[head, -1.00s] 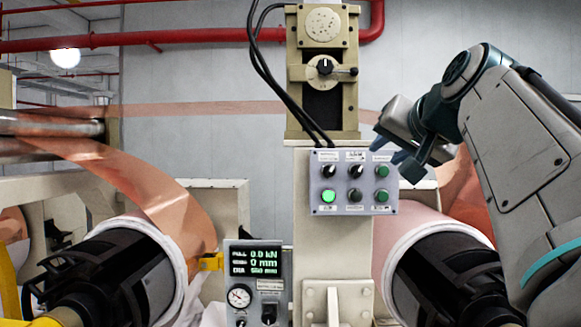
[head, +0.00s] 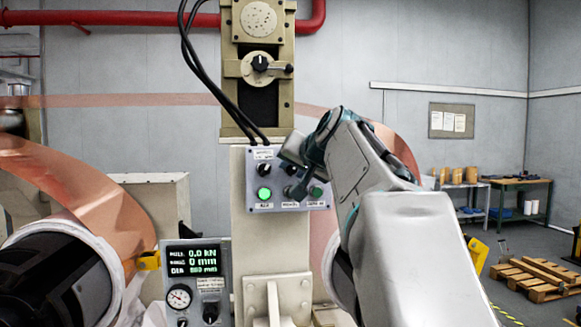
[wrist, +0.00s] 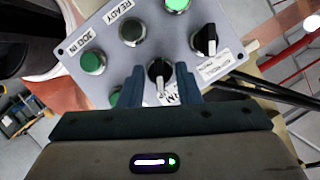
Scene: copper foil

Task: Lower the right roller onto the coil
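The grey control panel (head: 250,203) on the beige column carries black selector knobs and green buttons; its lower-left green button (head: 264,194) is lit. My gripper (head: 291,190) is in front of the panel's right half and hides part of it. In the wrist view the fingers (wrist: 161,75) stand apart on either side of a black knob (wrist: 160,72); contact is not clear. The label by that knob is partly hidden. The right coil (head: 333,265) is mostly behind my arm, with its copper strip (head: 405,155) above. I cannot make out the right roller.
A display box (head: 197,262) reads 0.0 kN and 0 mm. The left coil (head: 125,225) sits on a black hub. Black cables (head: 205,85) hang down to the panel's top. A pallet (head: 535,278) and a workbench (head: 520,185) stand at the right, with open floor around them.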

